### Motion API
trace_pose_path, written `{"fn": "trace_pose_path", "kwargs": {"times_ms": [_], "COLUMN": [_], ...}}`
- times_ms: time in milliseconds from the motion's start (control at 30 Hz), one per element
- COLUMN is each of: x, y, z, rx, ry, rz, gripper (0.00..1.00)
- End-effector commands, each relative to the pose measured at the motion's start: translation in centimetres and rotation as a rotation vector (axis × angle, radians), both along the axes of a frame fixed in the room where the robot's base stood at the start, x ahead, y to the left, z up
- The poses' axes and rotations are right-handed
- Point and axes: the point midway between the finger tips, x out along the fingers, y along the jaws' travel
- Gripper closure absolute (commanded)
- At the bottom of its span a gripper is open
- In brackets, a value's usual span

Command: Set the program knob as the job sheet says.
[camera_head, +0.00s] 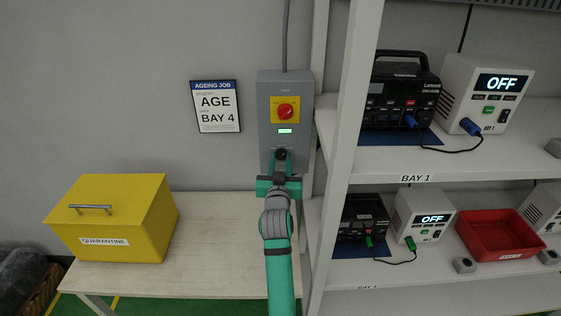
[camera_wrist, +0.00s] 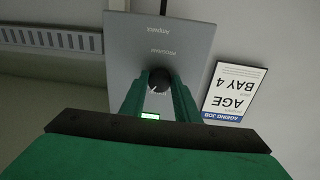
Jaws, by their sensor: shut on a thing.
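The job sheet (camera_head: 215,107) hangs on the wall left of the grey control box (camera_head: 268,92). It reads AGEING JOB, AGE and BAY 4; it also shows upside down in the wrist view (camera_wrist: 229,90). The black program knob (camera_head: 281,154) is low on the box front, under a small lit green display (camera_head: 285,131). My gripper (camera_head: 280,163) is shut on this knob. In the wrist view, its green fingers lie on both sides of the knob (camera_wrist: 158,80). A white mark shows on the knob, but the setting labels around it are hidden or too small to read.
A red switch (camera_head: 286,111) on a yellow plate sits above the display. A yellow QUARANTINE box (camera_head: 115,210) stands on the bench (camera_head: 205,225) at left. A shelf rack (camera_head: 345,130) with instruments and a red tray (camera_head: 497,235) stands close on the right.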

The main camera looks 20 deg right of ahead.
Motion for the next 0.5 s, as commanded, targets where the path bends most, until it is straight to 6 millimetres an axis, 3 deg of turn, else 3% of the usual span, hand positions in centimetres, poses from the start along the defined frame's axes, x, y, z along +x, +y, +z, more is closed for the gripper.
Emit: {"fn": "trace_pose_path", "kwargs": {"times_ms": [500], "x": [-0.01], "y": [-0.34], "z": [0.04], "rx": [-0.470], "ry": [0.134], "rz": [-0.002], "gripper": [0.94]}}
